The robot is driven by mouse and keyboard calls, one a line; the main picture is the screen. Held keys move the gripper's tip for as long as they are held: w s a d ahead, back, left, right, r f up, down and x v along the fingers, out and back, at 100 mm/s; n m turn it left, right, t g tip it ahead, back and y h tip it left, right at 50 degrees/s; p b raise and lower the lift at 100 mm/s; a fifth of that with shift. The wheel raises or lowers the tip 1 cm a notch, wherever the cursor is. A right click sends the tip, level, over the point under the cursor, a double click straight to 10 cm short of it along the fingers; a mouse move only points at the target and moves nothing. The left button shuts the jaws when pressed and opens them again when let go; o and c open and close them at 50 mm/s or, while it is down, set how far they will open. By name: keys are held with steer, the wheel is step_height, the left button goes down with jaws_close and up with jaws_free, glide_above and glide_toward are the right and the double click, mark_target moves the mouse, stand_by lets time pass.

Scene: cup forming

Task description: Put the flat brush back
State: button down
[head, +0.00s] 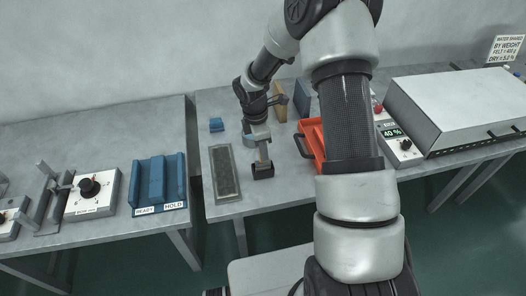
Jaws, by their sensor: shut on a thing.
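My gripper (257,138) is shut on the flat brush (263,165). The brush has a pale handle and a dark, wide lower end, and it hangs below the jaws over the middle table's front part. Whether its dark end touches the table is hard to tell. A small blue block (217,125), perhaps a rest, stands on the table to the left of my gripper. A grey-rimmed tray with a dark inside (215,182) lies just left of the brush.
An orange tray (306,128) is right of my gripper, partly hidden by my arm. Upright tan (281,102) and dark blue (302,98) boards stand behind. A blue READY/HOLD holder (158,181) is on the left table. A grey press-like box (455,95) stands at right.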

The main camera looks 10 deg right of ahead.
steer(key=shift+f, duration=0.35)
steer(key=shift+f, duration=0.1)
steer(key=shift+f, duration=0.15)
steer(key=c, duration=1.7)
jaws_free()
steer(key=shift+c, duration=0.2)
